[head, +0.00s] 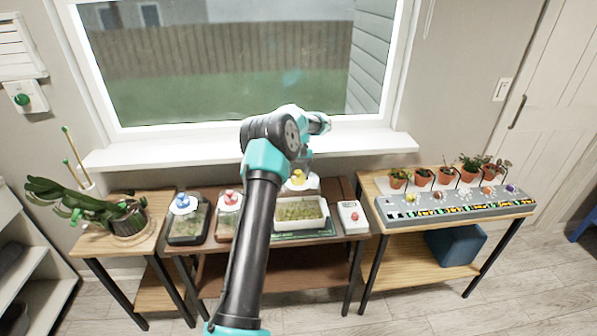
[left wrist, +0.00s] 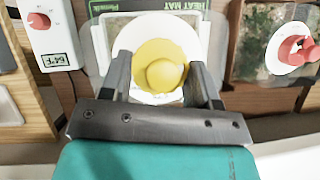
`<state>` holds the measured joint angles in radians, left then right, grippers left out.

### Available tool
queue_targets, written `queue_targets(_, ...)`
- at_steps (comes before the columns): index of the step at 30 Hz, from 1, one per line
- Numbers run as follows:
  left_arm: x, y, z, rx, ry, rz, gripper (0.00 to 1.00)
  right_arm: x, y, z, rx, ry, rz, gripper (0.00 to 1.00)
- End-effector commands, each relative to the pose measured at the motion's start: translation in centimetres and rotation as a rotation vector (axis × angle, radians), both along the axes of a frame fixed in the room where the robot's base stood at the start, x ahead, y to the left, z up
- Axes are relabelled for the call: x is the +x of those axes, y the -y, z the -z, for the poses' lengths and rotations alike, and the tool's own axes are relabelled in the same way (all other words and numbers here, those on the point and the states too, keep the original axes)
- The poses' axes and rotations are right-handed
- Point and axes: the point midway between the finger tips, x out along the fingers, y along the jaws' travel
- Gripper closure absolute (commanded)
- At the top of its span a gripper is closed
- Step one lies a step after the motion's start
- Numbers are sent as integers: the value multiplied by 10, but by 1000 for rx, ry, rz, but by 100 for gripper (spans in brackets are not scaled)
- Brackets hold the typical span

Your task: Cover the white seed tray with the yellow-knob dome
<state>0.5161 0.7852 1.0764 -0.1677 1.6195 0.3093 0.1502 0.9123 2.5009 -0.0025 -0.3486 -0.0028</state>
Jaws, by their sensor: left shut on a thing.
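The yellow-knob dome (head: 299,184) is in my left gripper (head: 304,160). In the left wrist view its yellow knob (left wrist: 162,68) sits between the two fingers, with a white disc around it; the gripper is shut on it. The white seed tray (head: 324,222), filled with green seedlings, stands open on a heat mat. In the head view the dome is over the tray's back edge, and the tray's seedlings show in front of it. In the left wrist view the dome hides much of the tray. My right gripper is not in view.
Left of the tray stand a dark tray with a blue-knob dome (head: 183,204) and another with a red-knob dome (head: 229,201). A white thermostat (head: 353,218) is at the right on the heat mat's (head: 305,237) side. The window sill (head: 360,147) is behind.

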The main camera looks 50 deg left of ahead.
Motion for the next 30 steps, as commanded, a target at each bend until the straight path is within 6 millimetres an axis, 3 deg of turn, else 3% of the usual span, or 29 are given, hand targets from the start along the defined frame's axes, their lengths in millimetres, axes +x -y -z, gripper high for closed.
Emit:
queue_targets(12, 0, 0, 29, 0, 0, 0, 83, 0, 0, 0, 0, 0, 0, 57)
queue_targets(30, 0, 0, 32, 0, 0, 0, 83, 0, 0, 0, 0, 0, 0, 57)
